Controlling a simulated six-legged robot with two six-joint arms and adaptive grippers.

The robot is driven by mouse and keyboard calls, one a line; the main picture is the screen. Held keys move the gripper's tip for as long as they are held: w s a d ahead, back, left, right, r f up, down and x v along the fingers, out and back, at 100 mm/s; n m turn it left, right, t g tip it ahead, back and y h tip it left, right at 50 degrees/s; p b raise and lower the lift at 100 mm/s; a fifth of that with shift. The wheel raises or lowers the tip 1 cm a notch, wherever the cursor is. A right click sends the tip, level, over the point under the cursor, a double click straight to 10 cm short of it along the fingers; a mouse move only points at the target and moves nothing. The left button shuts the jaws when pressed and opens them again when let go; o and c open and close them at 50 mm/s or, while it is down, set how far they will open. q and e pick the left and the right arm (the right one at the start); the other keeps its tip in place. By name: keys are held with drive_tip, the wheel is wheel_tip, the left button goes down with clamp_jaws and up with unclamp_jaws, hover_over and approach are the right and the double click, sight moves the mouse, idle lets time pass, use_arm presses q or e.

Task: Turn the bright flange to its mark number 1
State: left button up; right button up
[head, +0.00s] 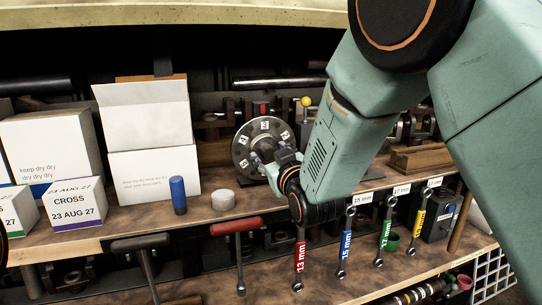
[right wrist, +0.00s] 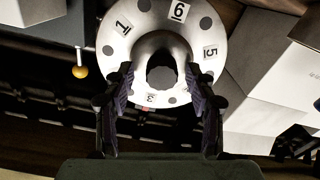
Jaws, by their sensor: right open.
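The bright flange (head: 241,150) stands upright at the back of the bench in the head view, a round metal disc with dark holes and white number labels. In the right wrist view the flange (right wrist: 203,27) shows labels 1, 6, 5 and 3 around a raised hub with a dark bore. Label 3 is at the side by a small red piece (head: 263,108), and label 1 is at upper left in the wrist view. My right gripper (head: 277,168) is open in front of the flange, its fingers on either side of the hub; contact cannot be told. My left gripper is not in view.
A yellow ball on a stalk (head: 306,102) stands right of the flange. White boxes (head: 155,175), a blue cylinder (head: 178,194) and a pale round piece (head: 222,199) stand left.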

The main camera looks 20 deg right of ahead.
drive_tip(key=shift+a, duration=0.2)
drive_tip(key=shift+c, duration=0.3)
drive_tip(key=shift+d, duration=0.15)
drive_tip(key=c, duration=0.4)
drive_tip(key=shift+r, duration=0.1)
clamp_jaws()
